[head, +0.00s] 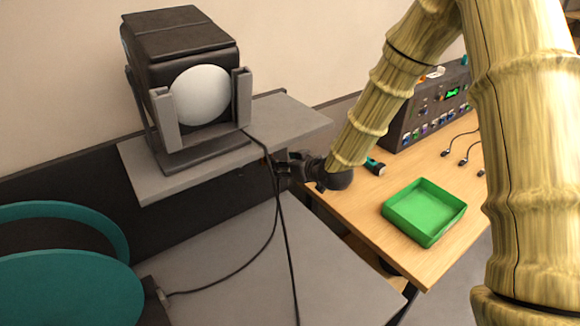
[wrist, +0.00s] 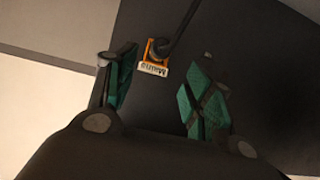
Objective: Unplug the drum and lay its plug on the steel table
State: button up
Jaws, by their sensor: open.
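The drum (head: 65,290) is a teal reel at the lower left in the head view.
A black lamp (head: 185,85) stands on a grey shelf (head: 285,122) just left of my gripper, with another cable hanging from it. To the right, a wooden table (head: 360,215) holds a green tray (head: 425,210) and a fader console (head: 430,110). The steel table's front right is clear.

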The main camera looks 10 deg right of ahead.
jog(key=b+x, duration=0.1)
jog(key=x, duration=0.6)
jog(key=shift+d+f+b, duration=0.15)
jog(key=shift+f+b, duration=0.25)
jog(key=shift+f, duration=0.05)
jog(key=shift+s+r, duration=0.1)
jog(key=shift+r, duration=0.1)
jog(key=c, duration=1.1)
jog(key=shift+s+d, duration=0.3)
jog(key=shift+s, duration=0.4)
jog(key=shift+s+d, duration=0.3)
jog(key=shift+s, duration=0.4)
jog(key=shift+s+d, duration=0.3)
jog(key=shift+s, duration=0.4)
jog(key=shift+f, duration=0.15)
